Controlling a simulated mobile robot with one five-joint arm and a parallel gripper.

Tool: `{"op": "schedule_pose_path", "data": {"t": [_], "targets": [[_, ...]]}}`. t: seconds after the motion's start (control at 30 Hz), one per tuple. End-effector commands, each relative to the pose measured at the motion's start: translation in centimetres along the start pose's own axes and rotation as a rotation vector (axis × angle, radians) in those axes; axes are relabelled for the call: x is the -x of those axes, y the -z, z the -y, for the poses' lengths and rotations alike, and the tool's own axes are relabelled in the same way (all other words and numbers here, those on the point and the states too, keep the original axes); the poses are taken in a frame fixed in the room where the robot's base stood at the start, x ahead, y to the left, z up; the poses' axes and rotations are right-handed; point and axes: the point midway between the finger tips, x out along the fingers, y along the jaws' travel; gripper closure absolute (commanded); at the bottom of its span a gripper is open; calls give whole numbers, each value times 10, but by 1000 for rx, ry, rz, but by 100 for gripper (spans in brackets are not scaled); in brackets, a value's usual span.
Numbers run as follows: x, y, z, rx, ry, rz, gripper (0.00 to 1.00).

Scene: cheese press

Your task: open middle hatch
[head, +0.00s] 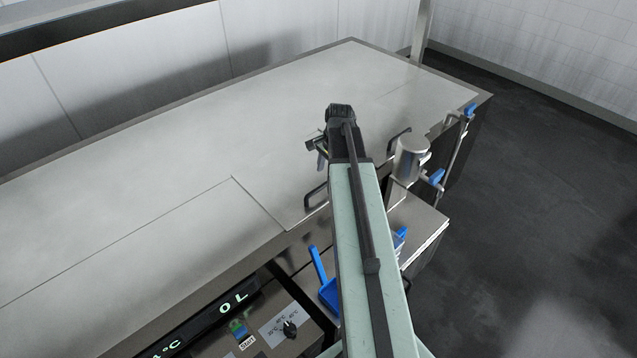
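A long steel machine top (190,140) crosses the view, with thin seams marking hatch panels. The panel right of the short seam (262,208) looks like the middle hatch (280,165); it lies flat and shut. A black bar handle (312,197) stands at its front edge, partly hidden by my arm. A second black handle (400,137) is farther right, near the same edge. My gripper (320,148) is above the steel top, beyond the front handle and apart from it in the picture. My arm hides most of it, so its opening and any contact cannot be told.
A steel cylinder (411,157) and blue-handled valves (436,179) stand along the right front side. A blue dustpan-like item (328,290) and a control panel with a lit display (220,312) are below the front edge. Dark floor (530,220) is clear at right.

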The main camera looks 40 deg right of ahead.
Motion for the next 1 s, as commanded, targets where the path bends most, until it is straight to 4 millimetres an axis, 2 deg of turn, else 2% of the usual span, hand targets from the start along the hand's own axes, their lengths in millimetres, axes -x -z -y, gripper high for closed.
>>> {"op": "schedule_pose_path", "data": {"t": [0.3,0.4,0.73,0.87,1.0], "targets": [[-58,-3,1,7,0,1,62],[-72,-4,2,8,0,1,62],[-74,-5,3,9,0,2,62],[-74,-5,3,9,0,2,98],[-74,-5,4,9,0,2,100]]}}
